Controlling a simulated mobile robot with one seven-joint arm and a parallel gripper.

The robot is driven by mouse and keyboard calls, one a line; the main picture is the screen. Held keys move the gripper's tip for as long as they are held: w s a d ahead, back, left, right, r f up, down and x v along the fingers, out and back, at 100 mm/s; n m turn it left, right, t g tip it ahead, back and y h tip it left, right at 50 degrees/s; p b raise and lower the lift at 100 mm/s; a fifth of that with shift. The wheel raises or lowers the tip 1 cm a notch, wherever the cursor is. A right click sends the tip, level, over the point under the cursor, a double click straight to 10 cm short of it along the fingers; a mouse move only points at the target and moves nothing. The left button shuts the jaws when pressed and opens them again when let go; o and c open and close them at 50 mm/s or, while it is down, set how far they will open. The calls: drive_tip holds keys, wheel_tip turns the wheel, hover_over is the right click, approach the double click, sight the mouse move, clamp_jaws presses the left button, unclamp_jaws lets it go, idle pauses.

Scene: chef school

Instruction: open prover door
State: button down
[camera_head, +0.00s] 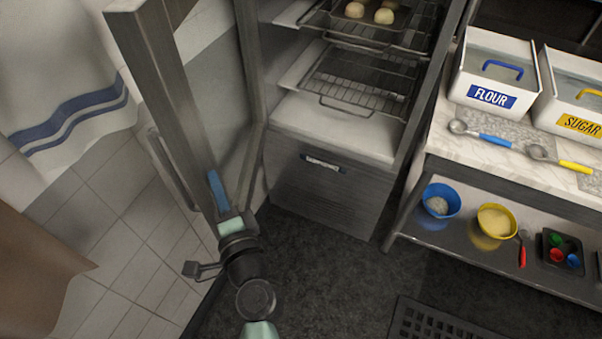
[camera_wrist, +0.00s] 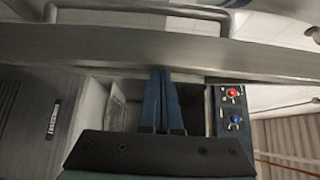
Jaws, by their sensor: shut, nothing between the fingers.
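The prover (camera_head: 335,185) is a steel cabinet whose interior with wire racks is exposed. Its door (camera_head: 160,80) stands wide open, swung to the left. The door's bar handle (camera_head: 172,170) is on the door's outer side, and it also shows at the top of the wrist view (camera_wrist: 140,17). My gripper (camera_head: 214,175) is shut and empty, with its blue fingers against or very near the door frame's inner side. In the wrist view the fingers (camera_wrist: 160,74) point at the door's steel edge (camera_wrist: 200,55). Whether they touch it cannot be told.
A counter to the right holds flour (camera_head: 490,97) and sugar (camera_head: 575,125) bins and scoops. Its lower shelf holds a blue bowl (camera_head: 441,200) and a yellow bowl (camera_head: 497,221). A dark floor mat (camera_head: 435,320) lies in front.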

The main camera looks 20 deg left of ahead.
sight(190, 181)
drive_tip(key=a, duration=0.1)
drive_tip(key=s+a, duration=0.1)
drive_tip(key=a, duration=0.1)
drive_tip(key=s+a, duration=0.1)
drive_tip(key=shift+a, duration=0.2)
drive_tip(key=shift+w+d, duration=0.1)
